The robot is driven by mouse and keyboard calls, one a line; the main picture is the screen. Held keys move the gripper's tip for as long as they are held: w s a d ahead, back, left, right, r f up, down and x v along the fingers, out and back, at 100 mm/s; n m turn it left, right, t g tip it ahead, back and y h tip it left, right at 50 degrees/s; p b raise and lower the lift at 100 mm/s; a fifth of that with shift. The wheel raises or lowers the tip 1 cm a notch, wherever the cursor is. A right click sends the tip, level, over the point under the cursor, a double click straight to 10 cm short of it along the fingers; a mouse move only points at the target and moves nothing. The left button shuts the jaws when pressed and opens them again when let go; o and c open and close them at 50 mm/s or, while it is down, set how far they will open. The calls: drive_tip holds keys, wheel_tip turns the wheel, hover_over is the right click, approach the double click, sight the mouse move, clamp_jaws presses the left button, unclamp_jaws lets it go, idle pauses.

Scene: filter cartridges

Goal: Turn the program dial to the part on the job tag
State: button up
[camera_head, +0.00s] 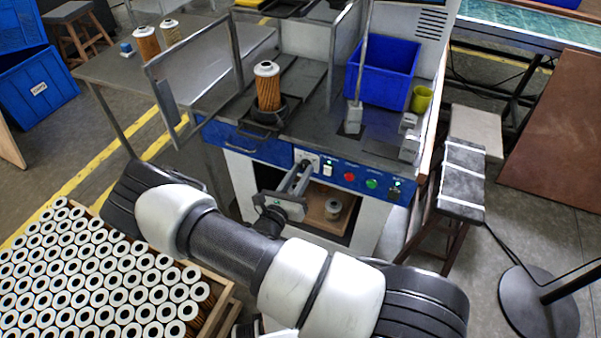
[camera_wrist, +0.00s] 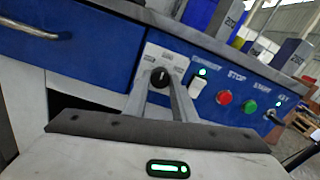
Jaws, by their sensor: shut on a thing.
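The program dial (camera_wrist: 160,77) is a small black knob with a pale mark, on a white plate (camera_wrist: 151,52) with small printing I cannot read. The plate (camera_head: 307,156) is on the blue front panel of the machine in the head view. My gripper (camera_wrist: 162,84) is shut on the dial, its two fingers meeting at the knob. In the head view my gripper (camera_head: 304,168) reaches up to the panel and hides most of the dial. I cannot make out which item is the job tag.
Right of the dial are a white switch (camera_head: 327,169), a red button (camera_head: 349,177) and a green button (camera_head: 371,183). A filter cartridge (camera_head: 268,90) stands upright on the machine. A blue bin (camera_head: 382,72) and grey blocks (camera_head: 409,148) stand right of it. A crate of cartridges (camera_head: 212,318) is lower left.

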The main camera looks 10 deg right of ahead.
drive_tip(key=n+p, duration=0.1)
drive_tip(key=n, duration=0.4)
drive_tip(key=shift+n, duration=0.4)
drive_tip(key=n, duration=0.5)
drive_tip(key=shift+n, duration=0.4)
drive_tip(key=o, duration=1)
drive_tip(key=shift+o, duration=0.2)
drive_tip(key=shift+s, duration=0.1)
drive_tip(key=p+v, duration=0.1)
drive_tip(key=v, duration=1.6)
drive_tip(key=shift+s+f, duration=0.15)
drive_tip(key=shift+a, duration=0.1)
